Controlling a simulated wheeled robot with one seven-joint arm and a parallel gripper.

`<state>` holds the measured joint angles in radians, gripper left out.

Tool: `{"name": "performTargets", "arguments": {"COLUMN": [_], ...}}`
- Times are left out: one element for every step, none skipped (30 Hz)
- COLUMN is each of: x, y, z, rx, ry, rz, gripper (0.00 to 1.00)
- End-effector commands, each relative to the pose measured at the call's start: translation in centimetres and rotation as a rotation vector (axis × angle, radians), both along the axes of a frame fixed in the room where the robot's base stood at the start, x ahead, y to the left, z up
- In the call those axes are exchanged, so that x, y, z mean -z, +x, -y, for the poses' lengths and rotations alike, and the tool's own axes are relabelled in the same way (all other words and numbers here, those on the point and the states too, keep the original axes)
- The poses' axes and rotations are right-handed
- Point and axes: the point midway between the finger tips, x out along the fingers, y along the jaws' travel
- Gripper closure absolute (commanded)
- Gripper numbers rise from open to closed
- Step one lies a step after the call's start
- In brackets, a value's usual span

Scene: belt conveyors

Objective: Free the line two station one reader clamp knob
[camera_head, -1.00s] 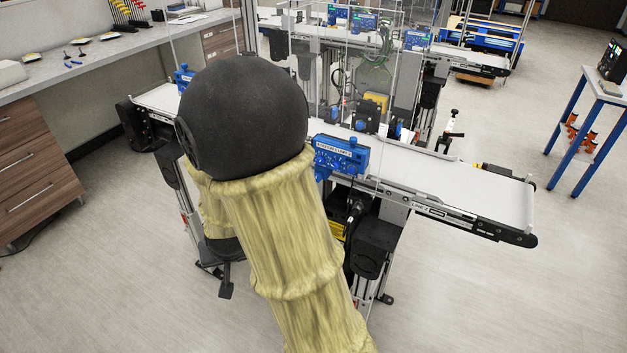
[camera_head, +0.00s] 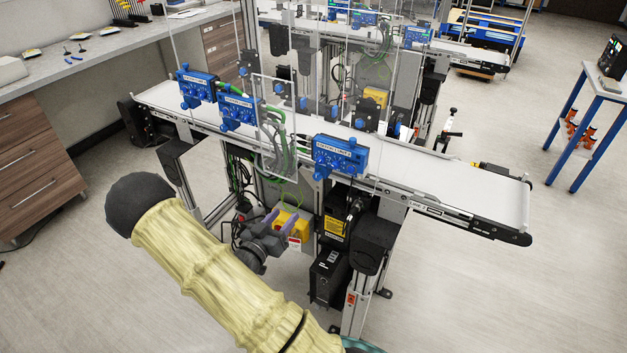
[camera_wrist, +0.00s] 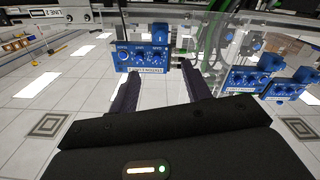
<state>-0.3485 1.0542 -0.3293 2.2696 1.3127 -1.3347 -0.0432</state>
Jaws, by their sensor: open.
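The blue station reader (camera_head: 340,155) nearest the right end of the line two conveyor hangs on its front rail. In the wrist view this blue reader (camera_wrist: 143,60) appears upside down, just ahead of my fingers and left of centre; its small label seems to read station 1 line 2. It carries several round blue knobs; which is the clamp knob I cannot tell. My gripper (camera_head: 286,217) is open with purplish fingers, below and left of that reader and apart from it. In the wrist view my gripper (camera_wrist: 162,85) shows nothing between its fingers.
Two more blue readers, one middle (camera_head: 240,112) and one left (camera_head: 195,88), sit along the conveyor (camera_head: 470,185). A clear panel and green cables stand between. A yellow box (camera_head: 296,228) and black units (camera_head: 328,278) are under the belt. The floor in front is open.

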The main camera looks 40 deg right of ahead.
Motion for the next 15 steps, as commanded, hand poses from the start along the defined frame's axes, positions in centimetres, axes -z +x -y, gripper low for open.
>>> {"name": "performTargets", "arguments": {"x": [0.0,0.0,0.0,0.0,0.0,0.0,0.0,0.0,0.0,-0.1,-0.1,-0.1,-0.1,-0.1,-0.2], "y": [0.0,0.0,0.0,0.0,0.0,0.0,0.1,0.1,0.2,0.3,0.4,0.6,0.7,0.9,1.1], "z": [0.0,0.0,0.0,0.0,0.0,0.1,0.2,0.3,0.6,0.8,1.1,1.5,1.9,2.3,2.9], "rx": [0.000,0.000,0.000,0.000,0.000,0.000,0.001,0.001,0.001,0.001,0.001,0.002,0.003,0.002,0.002], "ry": [0.001,0.002,0.002,0.002,0.003,0.003,0.003,0.003,0.003,0.003,0.003,0.002,0.003,0.004,0.004], "rz": [0.001,0.000,0.000,0.000,0.000,0.000,0.000,0.000,0.000,0.000,-0.001,-0.001,-0.001,0.000,0.000], "gripper": [0.52,0.52,0.52,0.52,0.52,0.52,0.52,0.52,0.52,0.52,0.52,0.52,0.52,0.52,0.52]}}
